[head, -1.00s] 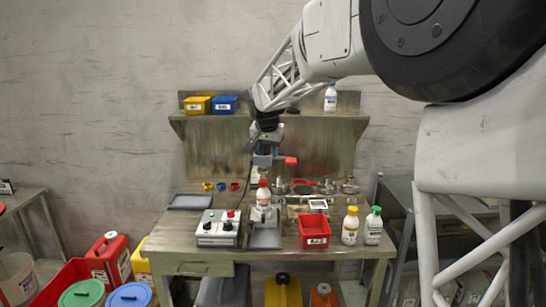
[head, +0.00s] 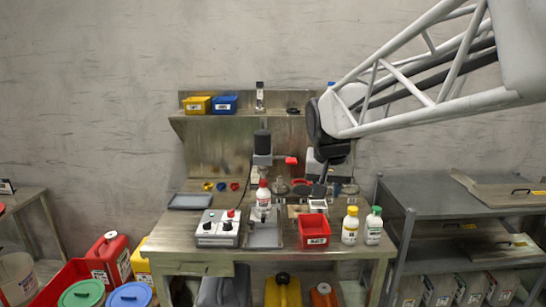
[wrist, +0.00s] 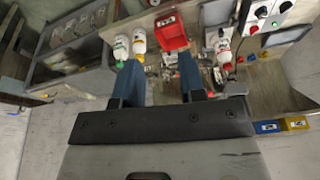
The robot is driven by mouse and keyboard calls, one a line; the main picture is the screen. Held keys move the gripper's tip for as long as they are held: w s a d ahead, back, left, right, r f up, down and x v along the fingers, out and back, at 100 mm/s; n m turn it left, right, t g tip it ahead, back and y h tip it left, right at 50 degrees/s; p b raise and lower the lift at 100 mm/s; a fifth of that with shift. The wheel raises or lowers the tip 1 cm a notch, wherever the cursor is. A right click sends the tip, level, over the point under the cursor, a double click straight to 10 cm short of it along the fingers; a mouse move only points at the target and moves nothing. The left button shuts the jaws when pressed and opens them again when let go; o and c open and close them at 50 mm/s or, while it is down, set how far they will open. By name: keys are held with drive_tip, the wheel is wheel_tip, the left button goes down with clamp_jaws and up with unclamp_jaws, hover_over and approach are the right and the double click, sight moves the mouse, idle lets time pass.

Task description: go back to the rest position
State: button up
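My gripper (head: 322,188) hangs over the right part of the workbench in the head view, below the dark wrist joint. Its fingers are small and partly hard to make out there. In the wrist view my gripper (wrist: 159,62) shows two blue fingers spread well apart, with nothing held between them. A white bottle with a red cap (head: 263,194) stands upright at the grey device in the middle of the bench, apart from my gripper; it also shows in the wrist view (wrist: 224,50).
A red bin (head: 314,231), a yellow-capped bottle (head: 350,228) and a green-capped bottle (head: 373,228) stand at the bench's front right. A control box (head: 217,230) stands front left. The shelf (head: 200,120) holds yellow and blue bins. A grey cabinet (head: 440,200) stands right.

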drive_tip(key=s+d+f, duration=0.2)
drive_tip(key=s+f, duration=0.1)
drive_tip(key=s, duration=0.6)
drive_tip(key=s+d+f+n, duration=0.1)
drive_tip(key=s+f, duration=0.3)
drive_tip(key=s, duration=0.5)
drive_tip(key=s+d+f, duration=0.3)
drive_tip(key=s, duration=0.6)
drive_tip(key=shift+d+f+n+g, duration=0.15)
drive_tip(key=shift+f+n+g, duration=0.15)
drive_tip(key=shift+g, duration=0.1)
